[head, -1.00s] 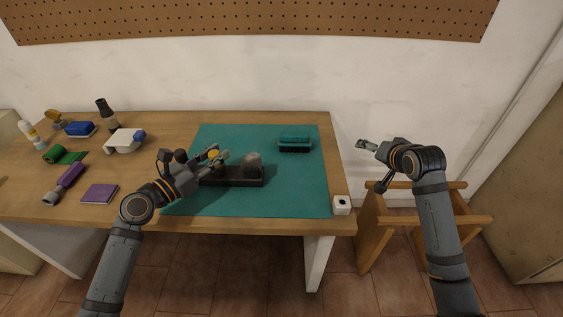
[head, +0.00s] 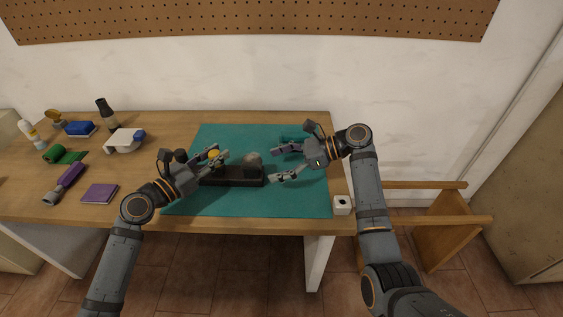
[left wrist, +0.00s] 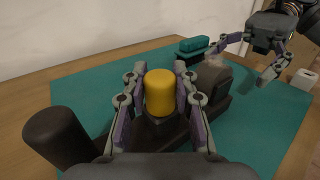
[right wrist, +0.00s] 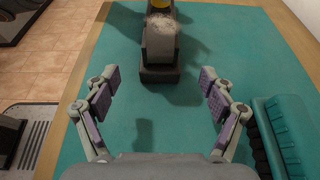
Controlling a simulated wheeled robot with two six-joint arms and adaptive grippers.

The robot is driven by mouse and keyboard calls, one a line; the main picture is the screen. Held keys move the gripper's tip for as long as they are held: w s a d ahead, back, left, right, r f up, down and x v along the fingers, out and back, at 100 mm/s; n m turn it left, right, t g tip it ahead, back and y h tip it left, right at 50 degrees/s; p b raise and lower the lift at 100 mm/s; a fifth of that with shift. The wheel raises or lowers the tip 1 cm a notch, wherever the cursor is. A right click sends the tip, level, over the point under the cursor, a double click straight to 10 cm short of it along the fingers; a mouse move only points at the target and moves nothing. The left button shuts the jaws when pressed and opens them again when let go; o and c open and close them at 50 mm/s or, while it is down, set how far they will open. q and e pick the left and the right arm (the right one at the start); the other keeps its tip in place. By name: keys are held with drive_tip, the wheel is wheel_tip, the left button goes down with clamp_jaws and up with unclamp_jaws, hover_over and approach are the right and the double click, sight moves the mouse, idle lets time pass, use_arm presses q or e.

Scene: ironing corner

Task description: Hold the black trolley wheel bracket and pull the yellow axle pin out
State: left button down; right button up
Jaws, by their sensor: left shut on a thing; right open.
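The black trolley wheel bracket (head: 240,176) lies on the teal mat, with a worn grey block (head: 253,160) standing on its right end. The yellow axle pin (left wrist: 160,92) is upright between the fingers of my left gripper (left wrist: 160,88), which is shut on it. In the head view my left gripper (head: 222,156) is over the bracket's left part. My right gripper (head: 273,165) is open and empty, just right of the bracket, fingers pointing at its end. In the right wrist view the grey block (right wrist: 160,42) is ahead, between and beyond the open fingers.
A teal brush (right wrist: 290,130) lies close to my right gripper, partly hidden in the head view. A small white block (head: 342,205) sits at the table's right front corner. Bottles, a purple notebook (head: 99,194) and other items lie on the left. The mat's front (head: 270,204) is clear.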

sight(242, 174)
drive_tip(key=x, duration=1)
drive_tip(key=shift+a+f, duration=0.2)
drive_tip(key=shift+a, duration=0.1)
drive_tip(key=c, duration=1.5)
drive_tip(key=o, duration=0.7)
drive_tip(key=c, duration=0.5)
use_arm(q)
drive_tip(key=c, duration=1.6)
unclamp_jaws()
drive_tip(key=shift+c, duration=0.2)
use_arm(e)
drive_tip(key=shift+c, duration=0.8)
use_arm(q)
clamp_jaws()
